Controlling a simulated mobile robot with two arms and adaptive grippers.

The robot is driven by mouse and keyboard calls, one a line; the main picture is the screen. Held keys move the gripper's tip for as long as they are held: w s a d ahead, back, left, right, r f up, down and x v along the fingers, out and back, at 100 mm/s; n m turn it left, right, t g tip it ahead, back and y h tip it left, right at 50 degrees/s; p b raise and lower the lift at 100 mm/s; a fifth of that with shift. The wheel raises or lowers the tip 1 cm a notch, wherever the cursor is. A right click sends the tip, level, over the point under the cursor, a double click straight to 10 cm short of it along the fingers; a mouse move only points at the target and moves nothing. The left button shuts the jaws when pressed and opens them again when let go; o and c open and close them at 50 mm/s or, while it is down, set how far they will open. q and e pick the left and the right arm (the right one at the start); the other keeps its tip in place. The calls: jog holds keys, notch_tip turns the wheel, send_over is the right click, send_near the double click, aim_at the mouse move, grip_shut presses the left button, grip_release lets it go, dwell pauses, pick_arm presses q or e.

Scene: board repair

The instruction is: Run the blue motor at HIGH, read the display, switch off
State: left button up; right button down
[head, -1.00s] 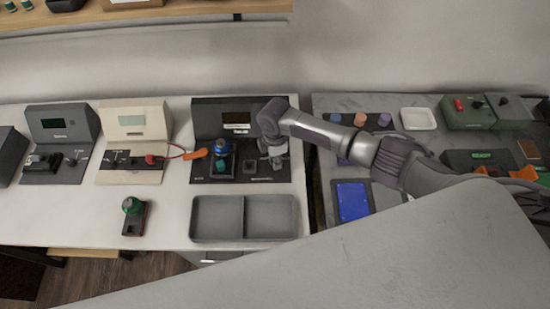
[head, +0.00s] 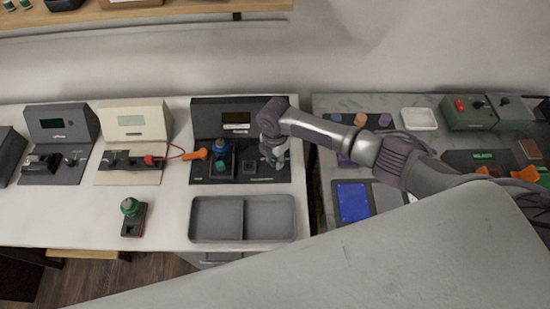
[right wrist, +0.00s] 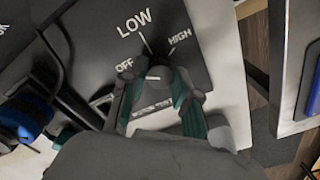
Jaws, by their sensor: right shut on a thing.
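The blue motor (head: 221,160) sits upright in the dark test station (head: 205,106) in the head view; its blue part also shows at the left of the right wrist view (right wrist: 28,115). The station's display (head: 236,118) is dark and too small to read. My right gripper (head: 273,163) is at the station's right side, shut on the selector knob (right wrist: 157,76). The panel around the knob is marked OFF, LOW and HIGH. The fingers partly hide the knob, and I cannot tell its exact setting. My left gripper is not in view.
A grey two-compartment tray (head: 243,237) stands empty in front of the station. A green-topped motor (head: 132,216) stands to its left. A cream station (head: 122,112) and another dark station (head: 58,120) are further left. A second table with a blue panel (head: 353,201) is to the right.

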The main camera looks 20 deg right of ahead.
aim_at(275, 161)
jog(key=shift+w+r, duration=0.1)
jog(key=c, duration=0.9)
grip_release()
jog(key=shift+o, duration=0.2)
notch_tip(275, 161, up, 12)
